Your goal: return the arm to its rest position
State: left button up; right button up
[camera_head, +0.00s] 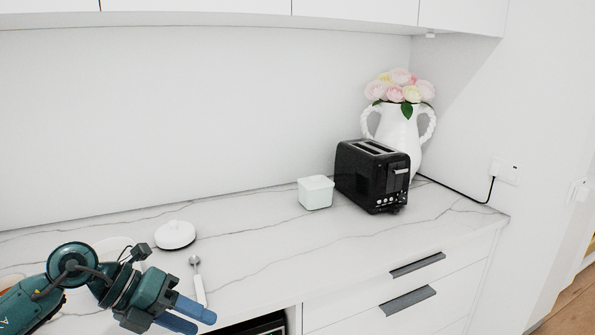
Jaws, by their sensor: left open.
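My left arm comes in from the lower left over the counter. Its gripper (190,316) points to the lower right, with blue fingers apart and nothing between them. It is in front of the counter's near edge or above it; I cannot tell which. The spoon (198,280) lies just beyond the fingers, with its bowl away from me. My right gripper is not in view.
A round white lidded thing (175,235) stands behind the spoon. A pale square box (316,192), a black toaster (373,176) and a white flower vase (398,128) stand farther right. The marble counter (255,235) is clear between. Wall cabinets (200,8) hang above.

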pick_arm(q)
jog(key=s+d+r+n+t+h+p, duration=0.1)
jog(key=s+d+r+n+t+h, duration=0.15)
jog(key=d+n+t+h, duration=0.55)
notch_tip(320, 180, down, 13)
jog(key=s+a+n+t+y+p, duration=0.15)
jog(key=n+t+y, duration=0.35)
jog(key=n+y, duration=1.05)
jog(key=s+f+n+g+h, duration=0.1)
jog(key=s+f+n+g, duration=0.4)
jog(key=s+f+n, duration=0.5)
jog(key=shift+s+f, duration=0.15)
jog(key=shift+f, duration=0.6)
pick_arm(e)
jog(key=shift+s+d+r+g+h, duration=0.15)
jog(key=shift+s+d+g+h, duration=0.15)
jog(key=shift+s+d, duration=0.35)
pick_arm(q)
jog(key=shift+h, duration=0.25)
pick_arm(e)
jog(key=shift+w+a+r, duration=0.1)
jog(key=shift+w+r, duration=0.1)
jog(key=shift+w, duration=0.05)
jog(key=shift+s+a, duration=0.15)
